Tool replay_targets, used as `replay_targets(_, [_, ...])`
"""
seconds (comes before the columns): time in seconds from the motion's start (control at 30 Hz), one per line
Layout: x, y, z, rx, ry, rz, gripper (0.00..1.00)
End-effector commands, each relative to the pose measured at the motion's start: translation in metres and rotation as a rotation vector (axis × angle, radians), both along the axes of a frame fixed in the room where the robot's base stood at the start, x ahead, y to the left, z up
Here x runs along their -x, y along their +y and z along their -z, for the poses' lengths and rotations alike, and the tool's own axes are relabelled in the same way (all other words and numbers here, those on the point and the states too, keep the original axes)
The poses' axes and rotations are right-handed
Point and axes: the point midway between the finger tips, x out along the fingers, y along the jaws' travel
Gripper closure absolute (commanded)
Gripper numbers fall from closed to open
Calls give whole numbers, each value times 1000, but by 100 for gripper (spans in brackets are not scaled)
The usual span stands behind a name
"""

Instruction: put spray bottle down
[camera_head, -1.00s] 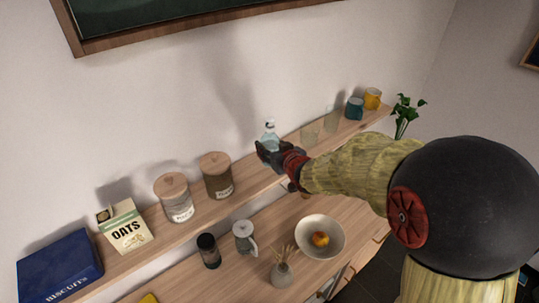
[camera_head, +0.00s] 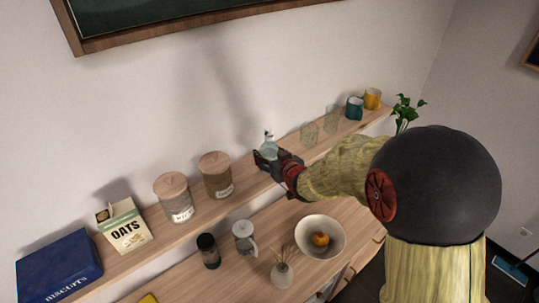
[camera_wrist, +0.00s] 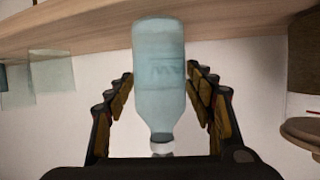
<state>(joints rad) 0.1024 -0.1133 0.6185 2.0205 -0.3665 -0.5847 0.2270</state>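The spray bottle (camera_head: 268,147) is pale blue and see-through with a light top. It is upright at the long wooden shelf (camera_head: 245,178), between the jars and the glasses. My gripper (camera_head: 266,158) is around its body and hides its lower part in the head view. In the upside-down wrist view the bottle (camera_wrist: 158,75) is between my two fingers (camera_wrist: 160,78), whose tips are at its sides. Its base overlaps the shelf there; I cannot tell whether it touches the shelf surface.
Two lidded jars (camera_head: 215,177) stand left of the bottle. Clear glasses (camera_head: 310,133), a teal mug (camera_head: 354,108) and a yellow mug (camera_head: 372,98) stand to the right. Below is a counter with a fruit bowl (camera_head: 337,250), a diffuser (camera_head: 282,275) and a grey-lidded jug (camera_head: 244,240).

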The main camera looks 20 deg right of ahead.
Motion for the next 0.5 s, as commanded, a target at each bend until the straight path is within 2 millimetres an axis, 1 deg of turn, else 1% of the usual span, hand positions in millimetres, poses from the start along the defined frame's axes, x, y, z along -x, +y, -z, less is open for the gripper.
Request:
replay_targets(0.03, [0,0,0,0,0,0,41])
replay_targets(0.1, [0,0,0,0,0,0,37])
replay_targets(0.37, [0,0,0,0,0,0,37])
replay_targets(0.5, [0,0,-4,0,0,0,37])
